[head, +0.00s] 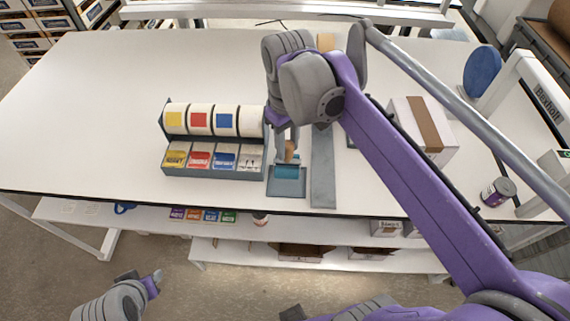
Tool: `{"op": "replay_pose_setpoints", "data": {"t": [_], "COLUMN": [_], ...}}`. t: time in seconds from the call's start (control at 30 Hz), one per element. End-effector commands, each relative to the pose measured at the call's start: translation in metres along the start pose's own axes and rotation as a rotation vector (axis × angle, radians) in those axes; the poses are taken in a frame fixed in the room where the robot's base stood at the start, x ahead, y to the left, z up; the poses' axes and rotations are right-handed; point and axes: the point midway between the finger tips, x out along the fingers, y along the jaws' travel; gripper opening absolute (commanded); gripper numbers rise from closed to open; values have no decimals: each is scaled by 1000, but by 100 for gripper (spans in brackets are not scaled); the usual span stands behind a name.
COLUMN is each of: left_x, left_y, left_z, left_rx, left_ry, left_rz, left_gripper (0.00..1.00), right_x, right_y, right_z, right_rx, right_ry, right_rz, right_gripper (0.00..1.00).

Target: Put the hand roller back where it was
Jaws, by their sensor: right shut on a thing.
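The fingers partly hide the roller. My left gripper (150,278) is low at the bottom left, in front of the table, away from the roller; its jaw opening is unclear.
A dark rack (213,174) with label rolls and card stacks stands just left of the tray. A flat grey bar (323,175) lies just right of it. A taped box (418,128) and a can (497,191) are farther right. The table's left side is clear.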

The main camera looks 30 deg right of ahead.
Motion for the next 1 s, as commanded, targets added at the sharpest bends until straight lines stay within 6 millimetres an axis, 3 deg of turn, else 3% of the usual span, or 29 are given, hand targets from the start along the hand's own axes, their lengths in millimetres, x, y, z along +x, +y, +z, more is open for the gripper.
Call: {"op": "replay_pose_setpoints", "data": {"t": [0.4,0.83,0.87,1.0], "left_x": [2,4,4,4], "left_y": [0,0,0,0], "left_z": [3,5,5,5], "left_rx": [0,0,0,0], "left_ry": [-3,-5,-5,-4], "left_rz": [0,0,0,0], "left_gripper": [37,37,37,37], "right_x": [51,59,59,58], "right_y": [0,0,0,0], "right_z": [0,0,0,0], "right_rx": [0,0,0,0], "right_ry": [0,-1,0,0], "right_rz": [0,0,0,0], "right_gripper": [0,0,37,62]}}
